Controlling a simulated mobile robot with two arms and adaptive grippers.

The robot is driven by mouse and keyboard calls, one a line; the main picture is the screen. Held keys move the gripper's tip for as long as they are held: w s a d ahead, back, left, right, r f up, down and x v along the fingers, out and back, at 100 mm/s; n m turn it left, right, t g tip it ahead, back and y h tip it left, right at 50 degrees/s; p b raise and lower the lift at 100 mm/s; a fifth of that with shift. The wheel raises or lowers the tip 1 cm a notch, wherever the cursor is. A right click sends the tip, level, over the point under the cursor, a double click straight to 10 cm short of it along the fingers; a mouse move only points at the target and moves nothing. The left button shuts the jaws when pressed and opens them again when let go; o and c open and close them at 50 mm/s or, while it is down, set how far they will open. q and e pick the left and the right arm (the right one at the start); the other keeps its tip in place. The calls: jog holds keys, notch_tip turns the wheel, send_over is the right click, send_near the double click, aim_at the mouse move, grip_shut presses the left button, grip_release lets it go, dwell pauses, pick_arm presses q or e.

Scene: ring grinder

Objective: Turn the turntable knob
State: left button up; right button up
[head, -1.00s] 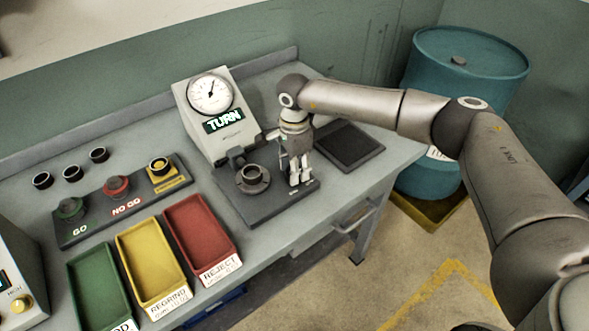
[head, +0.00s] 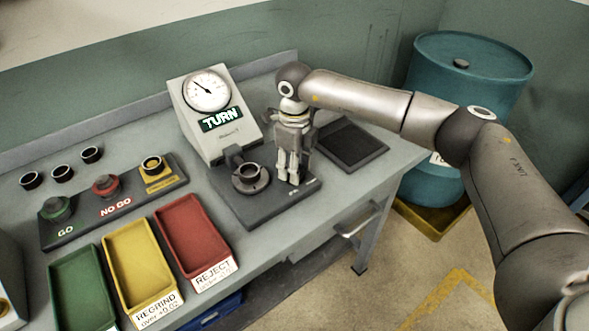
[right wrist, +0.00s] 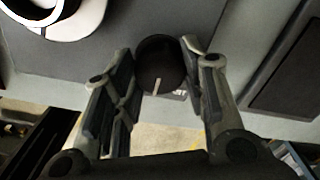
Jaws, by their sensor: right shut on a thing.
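The turntable knob (right wrist: 160,62) is a dark round cap with a white mark toward the bottom of the right wrist view. My right gripper (head: 288,180) points down over the right part of the dark base plate (head: 255,212), shut on the knob, with one finger on each side of it. The knob is hidden by the fingers in the head view. Left of the gripper, the turntable (head: 249,182) carries a dark ring (head: 250,171). Behind it stands the grey gauge with a white dial (head: 206,92) and a sign (head: 221,119) reading "TURN". My left gripper is not in view.
Green (head: 82,290), yellow (head: 138,265) and red (head: 193,235) bins stand at the bench's front. A GO/NO GO gauge board (head: 130,212) and loose rings (head: 62,173) lie left. A dark pad (head: 350,145) lies right of the gripper. A teal drum (head: 470,100) stands beyond the bench.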

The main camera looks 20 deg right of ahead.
jog(key=m+b, duration=0.2)
jog(key=m, duration=0.4)
jog(key=shift+m, duration=0.3)
jog(key=m+b, duration=0.1)
jog(key=m, duration=0.4)
jog(key=shift+m, duration=0.3)
jog(key=o, duration=1)
jog(key=shift+r, duration=0.1)
notch_tip(320, 180, up, 12)
jog(key=shift+f, duration=0.1)
jog(key=shift+f, duration=0.1)
